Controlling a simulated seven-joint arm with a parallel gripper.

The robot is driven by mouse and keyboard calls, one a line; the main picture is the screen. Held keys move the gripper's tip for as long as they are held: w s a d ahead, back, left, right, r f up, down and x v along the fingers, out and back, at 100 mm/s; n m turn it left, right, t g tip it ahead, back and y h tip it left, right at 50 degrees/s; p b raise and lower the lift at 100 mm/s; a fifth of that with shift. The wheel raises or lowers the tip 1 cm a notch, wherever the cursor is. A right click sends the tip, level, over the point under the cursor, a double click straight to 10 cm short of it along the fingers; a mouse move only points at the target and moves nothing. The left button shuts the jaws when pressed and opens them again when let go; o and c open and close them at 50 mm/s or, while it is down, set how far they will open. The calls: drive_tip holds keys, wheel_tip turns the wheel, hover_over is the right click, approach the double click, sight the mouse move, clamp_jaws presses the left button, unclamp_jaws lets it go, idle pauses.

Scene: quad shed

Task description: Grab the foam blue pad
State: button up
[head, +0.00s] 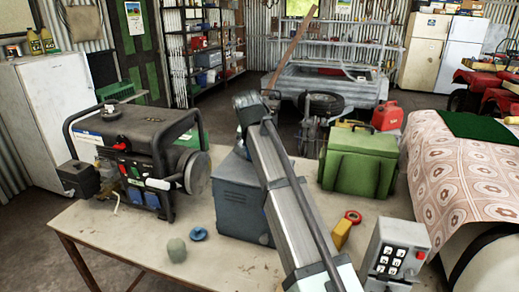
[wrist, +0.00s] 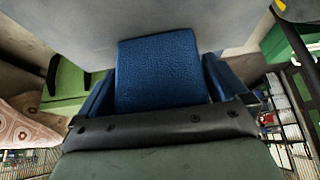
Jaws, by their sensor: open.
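The round blue foam pad (head: 198,234) lies flat on the table in the head view, left of the grey metal box and in front of the generator. My gripper (head: 249,104) is raised at the far end of my arm, above and behind the grey box, well away from the pad. It is open, and nothing shows held in it. The wrist view shows blue textured surfaces that look like parts of my gripper (wrist: 160,72); I cannot make out the round pad there.
The generator (head: 135,150) stands on the left of the table (head: 120,236). A grey-green lump (head: 177,249) is just left of the pad. The grey box (head: 238,197), green box (head: 358,160), red tape (head: 353,216), yellow item (head: 342,233) and keypad box (head: 395,251) stand rightward. The front left is clear.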

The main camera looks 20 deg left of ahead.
drive_tip(key=c, duration=0.8)
drive_tip(key=shift+o, duration=0.2)
drive_tip(key=shift+r, duration=0.1)
